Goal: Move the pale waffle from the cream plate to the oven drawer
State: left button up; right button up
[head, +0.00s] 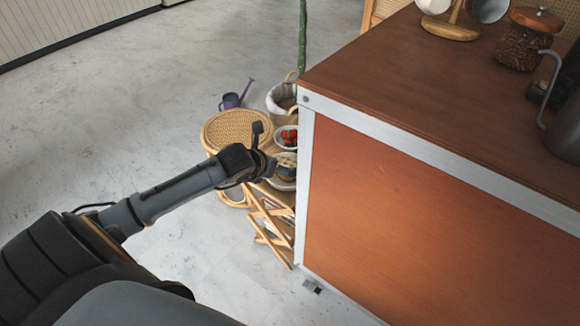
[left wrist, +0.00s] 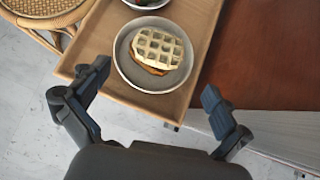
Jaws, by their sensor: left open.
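The pale waffle (left wrist: 158,48) lies on the cream plate (left wrist: 125,66) in the left wrist view, with a browner layer showing under its lower edge. The plate stands on a wooden tray-like top (left wrist: 104,28). In the head view the waffle (head: 286,168) is small and partly hidden behind my left gripper (head: 269,168). In the left wrist view that gripper (left wrist: 155,84) is open and empty, its fingers apart on either side below the plate, not touching the waffle. The oven drawer is not in view. My right gripper is not in view.
A bowl of red pieces (head: 288,136) stands just behind the plate. A round rattan stool (head: 238,128) is to the left. The large brown cart (head: 400,200) rises close on the right, with a jar (head: 524,42) and kettle (head: 562,125) on top. Floor at left is clear.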

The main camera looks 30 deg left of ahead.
aim_at(289, 164)
pick_arm(q)
jog(key=b+x, duration=0.1)
jog(key=x, duration=0.6)
jog(key=shift+w+f+b, duration=0.25)
jog(key=shift+w+b, duration=0.1)
jog(key=shift+b, duration=0.05)
jog(key=shift+w+f, duration=0.6)
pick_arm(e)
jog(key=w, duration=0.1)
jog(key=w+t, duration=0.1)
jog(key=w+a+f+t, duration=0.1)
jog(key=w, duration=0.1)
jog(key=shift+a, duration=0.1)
pick_arm(q)
jog(key=shift+c, duration=0.2)
jog(key=c, duration=1.1)
